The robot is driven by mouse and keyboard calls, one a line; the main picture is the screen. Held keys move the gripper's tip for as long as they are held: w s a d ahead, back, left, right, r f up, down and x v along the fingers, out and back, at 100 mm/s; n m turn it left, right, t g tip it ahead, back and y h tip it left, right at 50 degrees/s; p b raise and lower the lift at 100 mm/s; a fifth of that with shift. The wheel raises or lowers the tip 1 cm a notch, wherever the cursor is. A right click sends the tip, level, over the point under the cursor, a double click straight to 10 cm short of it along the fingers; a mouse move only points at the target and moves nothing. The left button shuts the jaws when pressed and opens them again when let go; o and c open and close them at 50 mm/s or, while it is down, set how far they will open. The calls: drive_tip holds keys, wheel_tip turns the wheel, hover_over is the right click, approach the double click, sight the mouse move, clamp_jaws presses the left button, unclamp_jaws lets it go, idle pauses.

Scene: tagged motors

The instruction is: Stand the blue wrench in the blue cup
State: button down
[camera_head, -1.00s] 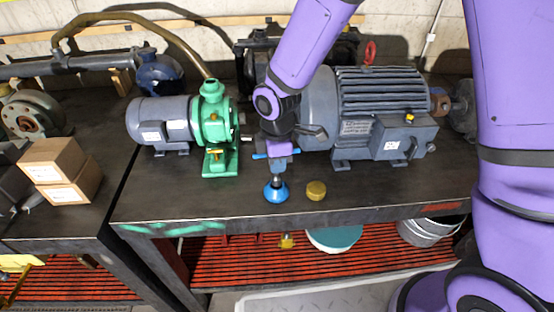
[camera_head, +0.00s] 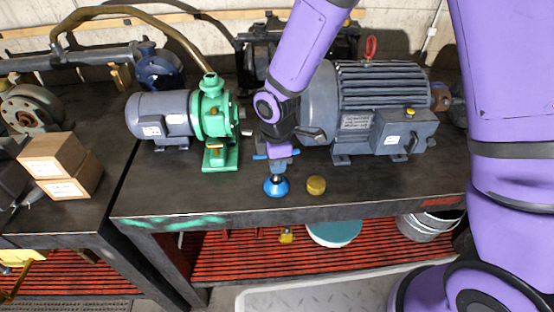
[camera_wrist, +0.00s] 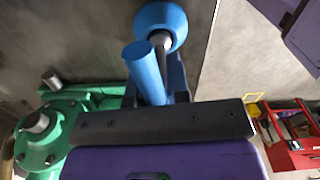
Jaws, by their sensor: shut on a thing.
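The blue wrench has a blue crossbar handle (camera_head: 262,157) and a dark shaft that points down. It also shows in the wrist view (camera_wrist: 144,70). My gripper (camera_head: 279,165) is shut on it below the crossbar and holds it roughly upright; its fingers also show in the wrist view (camera_wrist: 168,85). The blue cup (camera_head: 276,187) stands on the bench directly below my gripper, and it shows in the wrist view (camera_wrist: 164,18). The shaft's lower end reaches into the cup's mouth. How deep it sits, and whether it touches the bottom, is hidden.
A yellow cup-like piece (camera_head: 316,185) stands just right of the blue cup. A green pump (camera_head: 213,120) with a grey motor is to the left, and a large grey motor (camera_head: 380,100) is behind right. The dark bench's (camera_head: 240,208) front edge is close.

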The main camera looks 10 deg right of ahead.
drive_tip(key=shift+f, duration=0.55)
drive_tip(key=c, duration=1)
unclamp_jaws()
drive_tip(key=shift+r, duration=3)
wheel_tip(320, 180, up, 11)
drive_tip(key=shift+f, duration=0.1)
